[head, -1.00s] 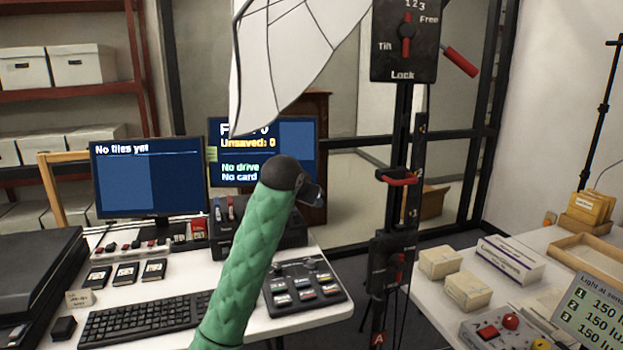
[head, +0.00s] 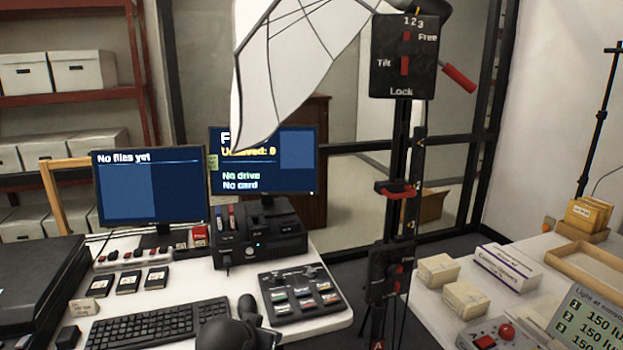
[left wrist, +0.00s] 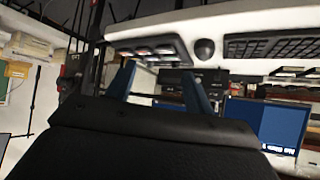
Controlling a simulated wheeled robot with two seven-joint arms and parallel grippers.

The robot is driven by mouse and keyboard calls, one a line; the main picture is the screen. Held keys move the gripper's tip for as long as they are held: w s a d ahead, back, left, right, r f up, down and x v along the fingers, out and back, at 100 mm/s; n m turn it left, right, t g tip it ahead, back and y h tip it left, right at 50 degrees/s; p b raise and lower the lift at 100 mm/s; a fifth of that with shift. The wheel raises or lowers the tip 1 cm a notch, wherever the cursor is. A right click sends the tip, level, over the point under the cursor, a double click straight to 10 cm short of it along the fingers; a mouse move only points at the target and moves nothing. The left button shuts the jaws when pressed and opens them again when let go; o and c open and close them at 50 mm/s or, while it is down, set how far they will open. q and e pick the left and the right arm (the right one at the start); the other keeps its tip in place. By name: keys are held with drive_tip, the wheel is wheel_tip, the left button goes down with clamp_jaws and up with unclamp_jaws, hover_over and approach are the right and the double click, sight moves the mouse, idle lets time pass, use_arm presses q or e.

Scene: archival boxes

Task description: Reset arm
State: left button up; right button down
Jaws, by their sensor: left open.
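My left gripper (left wrist: 158,72) shows in the left wrist view as two blue-grey fingers spread apart, with nothing between them. The view is upside down, with the desk at the top of the picture. My right gripper is in neither view.
The white desk holds a keyboard (head: 150,324), a button pad (head: 300,292), a black dock (head: 258,240) and two monitors (head: 150,185). A black stand (head: 404,60) with red levers rises at centre right, beside a white umbrella (head: 290,60). Small boxes (head: 465,299) lie on the right table.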

use_arm(q)
drive_tip(key=s+a+f+g+p, duration=0.1)
drive_tip(key=s+f+g, duration=0.1)
drive_tip(key=s+f, duration=0.5)
drive_tip(key=s+a+f+g+p, duration=0.1)
drive_tip(key=s+f, duration=0.6)
drive_tip(key=s, duration=0.7)
drive_tip(key=s+a+f+n+g+p, duration=0.1)
drive_tip(key=s+f+g, duration=0.3)
drive_tip(key=s+f, duration=0.4)
drive_tip(key=s, duration=0.3)
drive_tip(key=shift+s+y, duration=0.15)
drive_tip(key=shift+y, duration=0.15)
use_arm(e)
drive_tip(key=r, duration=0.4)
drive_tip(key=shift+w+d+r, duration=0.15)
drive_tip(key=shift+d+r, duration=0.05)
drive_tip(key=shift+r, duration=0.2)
use_arm(q)
drive_tip(key=shift+f+p, duration=0.1)
drive_tip(key=shift+p, duration=0.2)
